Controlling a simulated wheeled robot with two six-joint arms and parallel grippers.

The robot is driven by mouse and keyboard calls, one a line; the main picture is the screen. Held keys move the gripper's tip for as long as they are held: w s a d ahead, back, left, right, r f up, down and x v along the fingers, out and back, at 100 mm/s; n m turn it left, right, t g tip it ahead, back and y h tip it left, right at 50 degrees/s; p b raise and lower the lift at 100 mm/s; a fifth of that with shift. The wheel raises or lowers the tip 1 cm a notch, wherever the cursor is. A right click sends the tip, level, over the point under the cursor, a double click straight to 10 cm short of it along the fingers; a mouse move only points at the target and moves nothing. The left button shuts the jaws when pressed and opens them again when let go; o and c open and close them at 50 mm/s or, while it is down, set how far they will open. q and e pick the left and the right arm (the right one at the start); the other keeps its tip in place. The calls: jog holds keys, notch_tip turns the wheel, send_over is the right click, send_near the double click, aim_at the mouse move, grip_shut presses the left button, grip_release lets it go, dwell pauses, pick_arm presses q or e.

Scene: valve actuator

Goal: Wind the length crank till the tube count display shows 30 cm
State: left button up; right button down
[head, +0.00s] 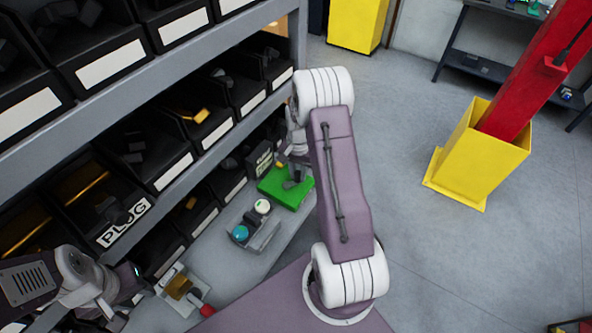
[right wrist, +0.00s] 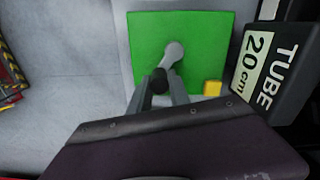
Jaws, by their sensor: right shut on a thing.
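The length crank (right wrist: 174,52) is a grey arm with a black knob (right wrist: 159,78), mounted on a green plate (head: 272,186). The plate also shows in the right wrist view (right wrist: 148,35). The crank arm slants from its hub down-left to the knob. My right gripper (right wrist: 159,88) is shut on the knob. In the head view my right arm partly hides it. The black tube count display (right wrist: 265,66) stands right of the plate and reads "TUBE 20 cm". My left gripper (head: 132,280) is at the lower left, away from the crank; its fingers are unclear.
A small yellow block (right wrist: 212,88) sits at the plate's corner. A grey box with a teal and a white button (head: 262,206) stands on the bench. A fixture with a red knob (head: 207,310) is near my left gripper. Shelves of black bins (head: 110,70) line the left.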

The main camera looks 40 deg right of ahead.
jog(key=m, duration=0.2)
jog(key=s+m, duration=0.1)
jog(key=m, duration=0.2)
jog(key=shift+s+a+r+m+p, duration=0.15)
jog(key=shift+s+a+m+p, duration=0.15)
jog(key=shift+s+a, duration=0.1)
jog(key=shift+s+a+m, duration=0.2)
jog(key=shift+m, duration=0.55)
jog(key=shift+s+a+m, duration=0.15)
jog(key=shift+m, duration=0.55)
jog(key=shift+s+a+m, duration=0.2)
jog(key=shift+m, duration=0.55)
jog(key=c, duration=1.3)
grip_release()
jog(key=shift+o, duration=0.5)
jog(key=shift+s+a, duration=0.1)
jog(key=shift+a, duration=0.05)
